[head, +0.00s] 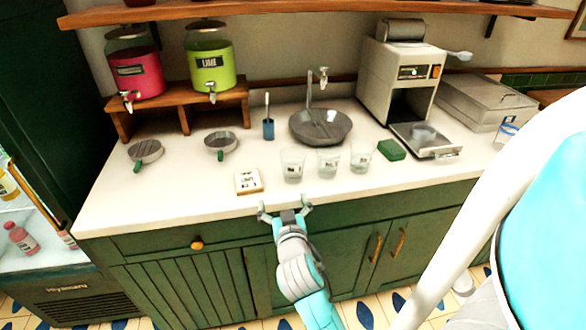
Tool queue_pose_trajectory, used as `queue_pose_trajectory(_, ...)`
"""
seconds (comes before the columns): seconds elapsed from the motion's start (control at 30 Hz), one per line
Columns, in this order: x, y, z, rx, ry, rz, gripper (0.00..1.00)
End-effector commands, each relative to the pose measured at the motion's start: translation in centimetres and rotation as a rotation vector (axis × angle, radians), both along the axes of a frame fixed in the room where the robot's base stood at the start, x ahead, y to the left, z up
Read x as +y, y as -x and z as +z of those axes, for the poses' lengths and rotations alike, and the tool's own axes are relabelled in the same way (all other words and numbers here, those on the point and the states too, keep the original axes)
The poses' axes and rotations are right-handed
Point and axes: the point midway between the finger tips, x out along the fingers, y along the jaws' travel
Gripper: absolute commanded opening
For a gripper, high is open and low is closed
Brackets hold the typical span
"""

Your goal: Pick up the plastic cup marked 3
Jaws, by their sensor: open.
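Three clear plastic cups stand upright in a row on the white counter. There is a left cup (292,165), a middle cup (329,162) and a right cup (361,157). Each has a small label, but the marks are too small to read, so I cannot tell which is marked 3. My gripper (286,207) is open and empty at the counter's front edge, in front of and apart from the left cup.
A white card or box (248,182) lies left of the cups. A green sponge (391,150) lies to their right. A round sink basin (320,125) is behind them. A grey machine (400,75) with a tray stands back right. Counter (180,195) is clear at front left.

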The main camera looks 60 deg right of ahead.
Motion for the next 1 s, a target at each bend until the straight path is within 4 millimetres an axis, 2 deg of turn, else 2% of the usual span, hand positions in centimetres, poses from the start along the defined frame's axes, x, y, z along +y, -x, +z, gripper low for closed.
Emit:
queue_pose_trajectory(0.03, -1.6, -0.1, 1.3, -0.019, 0.004, -0.042, 1.0)
queue_pose_trajectory(0.1, -3.2, 0.0, 2.5, -0.036, 0.004, -0.09, 1.0)
queue_pose_trajectory(0.3, -5.7, 0.4, 4.5, -0.065, 0.004, -0.165, 1.0)
queue_pose_trajectory(0.6, -9.4, -1.4, 4.4, -0.066, 0.003, -0.175, 1.0)
queue_pose_trajectory(1.0, -12.2, -3.4, 3.9, -0.066, 0.004, -0.172, 1.0)
